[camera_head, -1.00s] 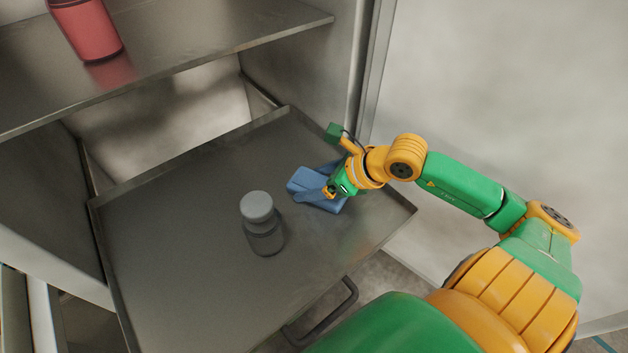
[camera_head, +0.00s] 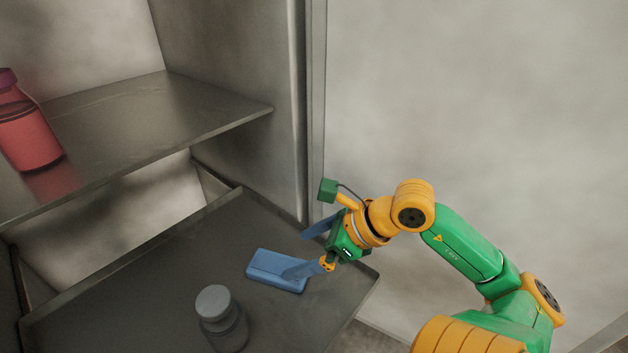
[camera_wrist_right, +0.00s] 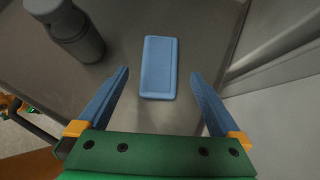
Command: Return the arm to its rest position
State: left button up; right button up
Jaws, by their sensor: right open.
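My right arm (camera_head: 465,245) comes in from the lower right in the head view. My right gripper (camera_head: 296,252) is open and empty, with its blue fingers apart above the right part of the pull-out tray (camera_head: 130,285). In the wrist view the open fingers (camera_wrist_right: 160,85) stand to either side of a flat blue block (camera_wrist_right: 158,67), which lies beyond them on the tray and is apart from them. The same block (camera_head: 268,268) shows in the head view, partly behind one finger. My left gripper is not in view.
A grey-capped bottle (camera_head: 222,322) stands on the tray, left of the block. A red bottle (camera_head: 28,130) stands on the upper shelf (camera_head: 160,115). The cabinet's side post (camera_head: 312,110) rises close behind the gripper. A pale wall (camera_head: 480,100) is on the right.

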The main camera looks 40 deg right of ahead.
jog(key=v, duration=0.2)
jog(key=shift+s+d+r, duration=0.1)
jog(key=shift+s+r, duration=0.1)
jog(key=shift+r, duration=0.05)
